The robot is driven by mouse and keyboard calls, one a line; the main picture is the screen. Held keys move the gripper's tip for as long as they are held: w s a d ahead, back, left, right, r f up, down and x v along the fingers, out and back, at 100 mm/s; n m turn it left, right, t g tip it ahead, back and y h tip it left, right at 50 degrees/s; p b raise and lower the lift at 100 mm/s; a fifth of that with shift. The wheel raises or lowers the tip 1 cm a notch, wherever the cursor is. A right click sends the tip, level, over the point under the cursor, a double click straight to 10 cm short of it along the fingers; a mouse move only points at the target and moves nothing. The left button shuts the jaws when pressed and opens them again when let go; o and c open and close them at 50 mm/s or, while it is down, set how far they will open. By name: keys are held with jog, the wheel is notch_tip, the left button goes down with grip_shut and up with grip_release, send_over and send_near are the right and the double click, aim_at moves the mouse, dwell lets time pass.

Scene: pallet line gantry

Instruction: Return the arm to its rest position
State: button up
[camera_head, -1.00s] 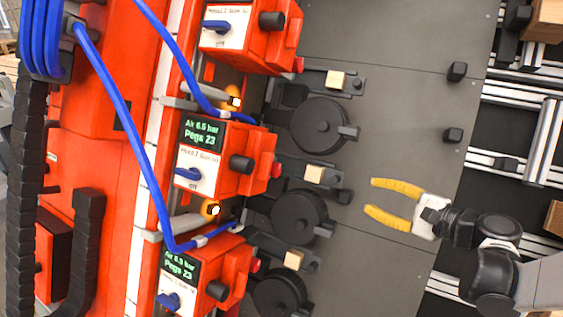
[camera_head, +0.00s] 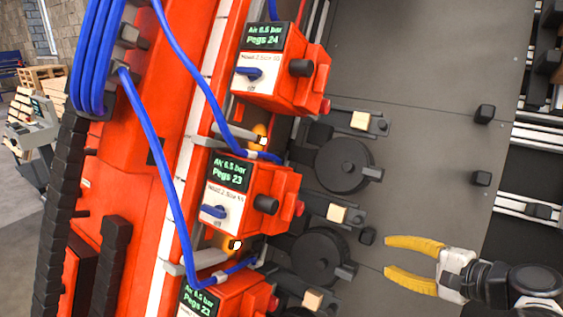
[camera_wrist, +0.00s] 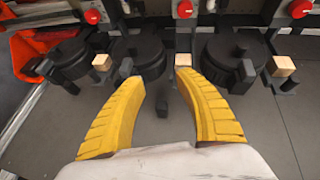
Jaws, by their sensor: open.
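My gripper (camera_head: 398,262) has two yellow ribbed fingers, held apart with nothing between them. In the head view it is at the lower right over the dark grey plate (camera_head: 430,90), with my arm reaching in from the right edge. In the wrist view my gripper (camera_wrist: 170,85) points toward a row of black round units. The fingers appear clear of the nearest round unit (camera_head: 318,256) and of a small black post (camera_head: 368,236). My arm beyond the wrist is cut off by the head view's edge.
Orange control boxes, one of them mid-view (camera_head: 250,190), line the left, with blue hoses (camera_head: 160,165) in front. Wooden blocks, such as this one (camera_head: 337,213), sit beside the round units. Black posts (camera_head: 484,114) stand on the otherwise bare plate. Metal rails (camera_head: 525,205) lie at right.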

jog(key=s+a+f+n+g+h, duration=0.2)
jog(key=s+a+n+g+h, duration=0.2)
jog(key=n, duration=1.1)
jog(key=shift+s+a+h, duration=1.6)
jog(key=shift+s+a, duration=0.75)
jog(key=shift+s, duration=0.85)
